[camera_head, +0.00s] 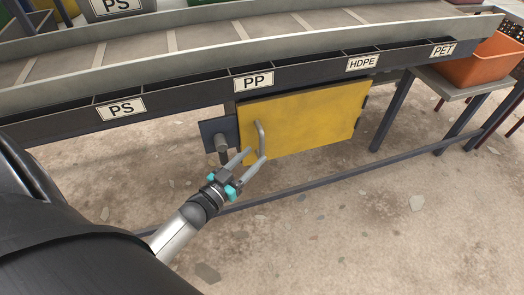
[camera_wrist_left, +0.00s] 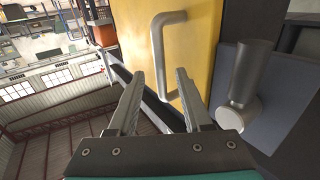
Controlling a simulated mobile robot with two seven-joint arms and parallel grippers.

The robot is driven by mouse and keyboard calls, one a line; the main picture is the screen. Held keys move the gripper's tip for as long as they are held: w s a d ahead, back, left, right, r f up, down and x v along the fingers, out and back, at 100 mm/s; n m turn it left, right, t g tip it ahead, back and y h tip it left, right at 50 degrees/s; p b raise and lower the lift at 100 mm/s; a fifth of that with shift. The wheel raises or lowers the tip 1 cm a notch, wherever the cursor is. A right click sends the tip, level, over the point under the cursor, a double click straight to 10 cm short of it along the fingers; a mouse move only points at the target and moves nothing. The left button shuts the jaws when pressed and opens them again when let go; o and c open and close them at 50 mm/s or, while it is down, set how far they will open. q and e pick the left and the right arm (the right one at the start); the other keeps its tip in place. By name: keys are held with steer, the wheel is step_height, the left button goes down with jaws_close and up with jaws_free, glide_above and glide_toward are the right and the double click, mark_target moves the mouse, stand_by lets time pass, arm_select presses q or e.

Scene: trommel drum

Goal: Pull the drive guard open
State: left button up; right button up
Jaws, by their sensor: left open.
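The drive guard (camera_head: 310,118) is a yellow panel under the conveyor, below the PP and HDPE labels. It looks closed. Its grey bar handle (camera_head: 260,138) stands near the panel's left edge. My left gripper (camera_head: 250,164) is open and empty, with its fingertips just below and in front of the handle. In the left wrist view, the handle (camera_wrist_left: 158,55) is ahead of the open fingers (camera_wrist_left: 158,85), near the right one; I cannot tell whether they touch. The yellow guard (camera_wrist_left: 193,50) fills the upper middle there. My right gripper is not in view.
A dark plate with a grey cylindrical knob (camera_head: 222,144) sits left of the guard; the knob also shows in the left wrist view (camera_wrist_left: 248,80). A low rail (camera_head: 330,180) runs below. An orange bin (camera_head: 485,62) stands at right. The floor in front is open.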

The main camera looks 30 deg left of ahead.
mark_target(262, 148)
arm_select(q)
steer(key=shift+w+d+b, duration=0.15)
steer(key=shift+w+b, duration=0.2)
steer(key=shift+w, duration=0.85)
steer(key=shift+w+d+b, duration=0.1)
steer(key=shift+w+b, duration=0.25)
steer(key=shift+w, duration=0.85)
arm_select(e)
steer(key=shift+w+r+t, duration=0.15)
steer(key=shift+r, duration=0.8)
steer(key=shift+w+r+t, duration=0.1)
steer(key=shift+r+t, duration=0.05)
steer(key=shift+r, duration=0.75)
arm_select(q)
jaws_close()
